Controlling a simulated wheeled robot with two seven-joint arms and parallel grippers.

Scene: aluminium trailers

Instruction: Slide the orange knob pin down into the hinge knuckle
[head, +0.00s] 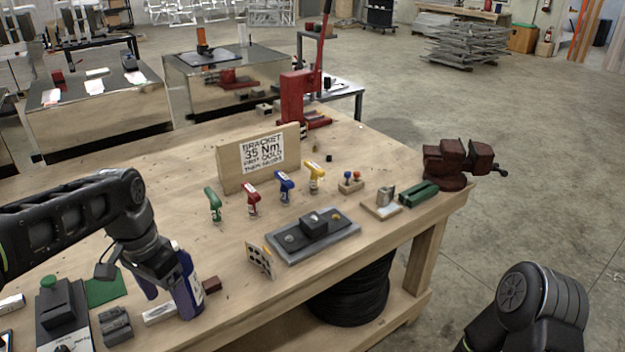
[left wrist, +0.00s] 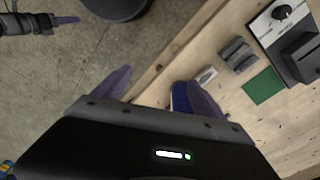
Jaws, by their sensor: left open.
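A small wooden block holds a blue knob and an orange-red knob pin (head: 357,174) near the right side of the bench. To its right, a grey metal hinge knuckle (head: 386,193) stands on a small wooden base. My left gripper (head: 170,288) is open above the bench's front left, far from the pin. Its purple fingers spread wide in the left wrist view (left wrist: 158,92), with a blue bottle (left wrist: 180,98) partly hidden by the right finger. My right gripper (left wrist: 62,20) shows at the wrist view's top left; its opening is unclear.
The blue bottle (head: 187,285) stands close by my left gripper. A grey plate with a black block (head: 313,239), several coloured-handled tools (head: 285,188), a bracket sign (head: 258,160), a green block (head: 419,194) and a red vise (head: 455,163) occupy the bench.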

